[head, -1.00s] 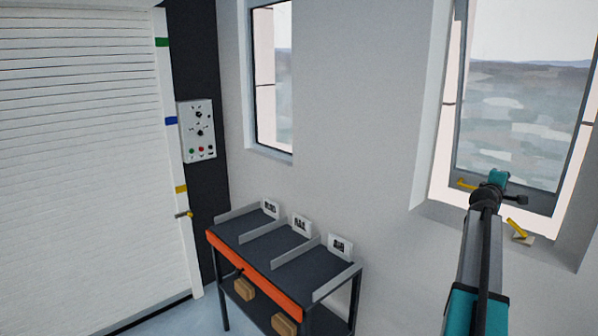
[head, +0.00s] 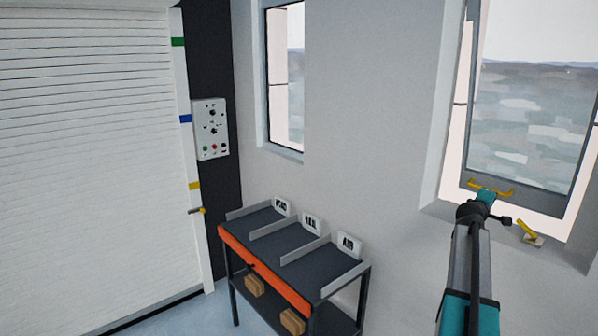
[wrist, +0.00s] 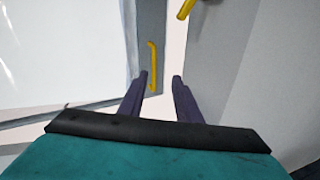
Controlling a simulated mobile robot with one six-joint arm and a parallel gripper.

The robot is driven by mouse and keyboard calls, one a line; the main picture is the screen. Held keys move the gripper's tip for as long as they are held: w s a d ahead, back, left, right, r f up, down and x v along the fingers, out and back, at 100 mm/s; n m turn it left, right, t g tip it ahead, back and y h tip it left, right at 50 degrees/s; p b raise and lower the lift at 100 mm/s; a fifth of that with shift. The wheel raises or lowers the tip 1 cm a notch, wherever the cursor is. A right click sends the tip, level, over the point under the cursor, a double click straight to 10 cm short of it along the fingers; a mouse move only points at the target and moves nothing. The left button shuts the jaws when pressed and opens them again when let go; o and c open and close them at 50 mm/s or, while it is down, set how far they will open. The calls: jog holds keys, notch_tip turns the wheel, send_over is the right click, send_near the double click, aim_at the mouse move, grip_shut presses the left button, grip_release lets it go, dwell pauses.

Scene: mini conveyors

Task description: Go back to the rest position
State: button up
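My gripper (wrist: 158,84) shows in the wrist view as two dark fingers standing apart, with nothing held between them. A yellow window handle (wrist: 153,66) lies beyond the fingertips; I cannot tell the exact gap. In the head view my arm reaches up at the right. The teal body of my gripper is in front of the window's lower frame, and its fingers cannot be made out there. The yellow handle (head: 508,193) shows behind it on both sides.
A second yellow handle (head: 527,230) sits on the sill right of my arm. A dark table (head: 272,258) with grey dividers and small signs stands against the wall, wooden blocks (head: 292,320) on its lower shelf. A white shutter (head: 90,150) and control panel (head: 211,130) are at left.

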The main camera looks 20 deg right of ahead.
jog(key=w+a+f+m+g+y, duration=0.1)
jog(key=w+a+f+y, duration=0.3)
jog(key=a+f, duration=1.05)
jog(key=w+a+f+m+y, duration=0.1)
jog(key=w+a+f+y, duration=0.25)
jog(key=a+f, duration=1.15)
jog(key=s+a+f+g+y, duration=0.15)
jog(key=s+a+f, duration=0.3)
jog(key=a, duration=0.75)
jog(key=s+a+f+m+g+y, duration=0.1)
jog(key=s+a+f+y, duration=0.3)
jog(key=a, duration=0.8)
jog(key=s+a+f+g, duration=0.25)
jog(key=a+f, duration=0.35)
jog(key=a, duration=0.6)
jog(key=s+a+f, duration=0.3)
jog(key=s+a, duration=0.4)
jog(key=s+f+g+b, duration=0.6)
jog(key=s+f+b, duration=0.4)
jog(key=s+f, duration=1.5)
notch_tip(320, 180, down, 3)
jog(key=shift+d+f+g+y+b, duration=0.1)
jog(key=shift+d+g+y+b, duration=0.05)
jog(key=shift+g+y+b, duration=0.2)
jog(key=shift+d+m, duration=0.15)
jog(key=shift+m, duration=0.15)
